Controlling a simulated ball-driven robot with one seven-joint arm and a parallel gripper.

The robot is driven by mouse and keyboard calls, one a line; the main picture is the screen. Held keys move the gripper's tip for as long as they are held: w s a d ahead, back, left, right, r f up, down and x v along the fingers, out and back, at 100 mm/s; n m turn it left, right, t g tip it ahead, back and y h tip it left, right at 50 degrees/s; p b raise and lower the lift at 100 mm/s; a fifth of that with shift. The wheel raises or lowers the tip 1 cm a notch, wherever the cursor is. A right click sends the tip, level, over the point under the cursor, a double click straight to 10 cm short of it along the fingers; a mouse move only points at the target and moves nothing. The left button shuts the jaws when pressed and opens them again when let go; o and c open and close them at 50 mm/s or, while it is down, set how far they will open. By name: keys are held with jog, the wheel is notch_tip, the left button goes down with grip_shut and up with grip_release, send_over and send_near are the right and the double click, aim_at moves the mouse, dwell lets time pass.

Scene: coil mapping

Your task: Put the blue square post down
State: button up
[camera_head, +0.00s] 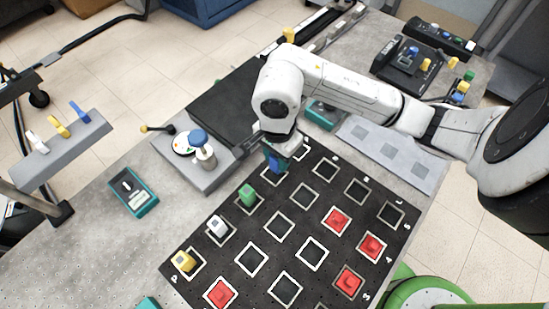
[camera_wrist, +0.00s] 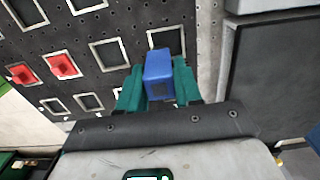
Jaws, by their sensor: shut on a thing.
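The blue square post (camera_wrist: 159,68) is between the two green fingers of my gripper (camera_wrist: 158,88) in the wrist view, and the gripper is shut on it. In the head view the blue post (camera_head: 274,160) shows below my gripper (camera_head: 274,150), over the back left edge of the black board (camera_head: 325,195). A white-outlined square (camera_wrist: 166,42) lies just past the post in the wrist view. I cannot tell whether the post touches the board.
On the board stand a green post (camera_head: 247,196), a white post (camera_head: 217,226), a yellow post (camera_head: 183,262) and several red pieces (camera_head: 372,246). A grey block with a blue-capped knob (camera_head: 198,137) stands left of my gripper. Several outlined squares are empty.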

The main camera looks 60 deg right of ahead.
aim_at(275, 163)
jog(key=shift+w+d+f, duration=0.2)
jog(key=shift+w+f, duration=0.2)
jog(key=shift+f, duration=0.05)
jog(key=shift+w+f, duration=0.1)
jog(key=shift+f, duration=1.65)
jog(key=shift+d+f, duration=0.1)
jog(key=shift+f, duration=0.05)
jog(key=o, duration=1.1)
notch_tip(275, 163, up, 12)
jog(key=shift+r, duration=0.15)
